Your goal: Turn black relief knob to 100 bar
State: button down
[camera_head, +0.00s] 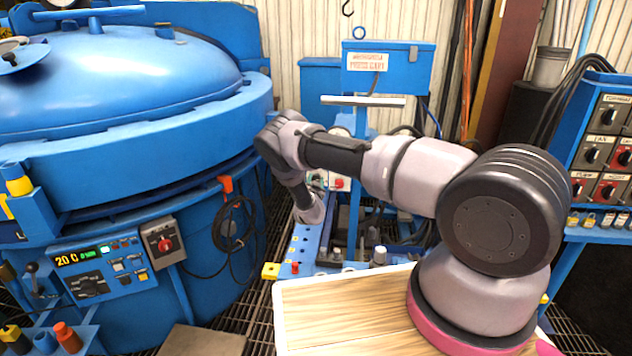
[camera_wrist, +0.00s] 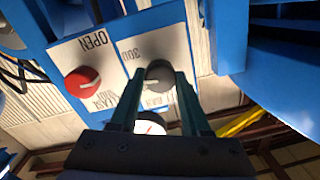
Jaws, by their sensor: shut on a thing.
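The black relief knob (camera_wrist: 159,74) sits on a pale label plate (camera_wrist: 124,62) in the wrist view. My gripper (camera_wrist: 160,82) is shut on the knob, one finger on each side. The plate's lettering is upside down from this side; "300" reads beside the knob, but the rest is partly covered, and I cannot tell the setting. A round white gauge (camera_wrist: 150,125) with a red mark shows between the fingers, partly hidden, its reading unclear. In the head view my arm hides the gripper and the black knob.
A red knob (camera_wrist: 82,82) marked "OPEN" is left of the black knob. A blue box (camera_wrist: 280,70) is close on the right. In the head view, a large blue furnace (camera_head: 120,80) stands left, a switch panel (camera_head: 603,140) right, and a wooden-topped surface (camera_head: 345,315) in front.

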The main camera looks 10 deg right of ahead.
jog(key=n, duration=0.5)
jog(key=shift+a+n, duration=0.1)
jog(key=shift+n, duration=0.2)
jog(key=n, duration=0.7)
jog(key=n+h, duration=0.1)
jog(key=n, duration=0.5)
jog(key=shift+a+f+n+g, duration=0.1)
jog(key=shift+a+n+g, duration=0.05)
jog(key=shift+n+g, duration=0.2)
jog(key=shift+n, duration=0.25)
jog(key=shift+c, duration=1.8)
grip_release()
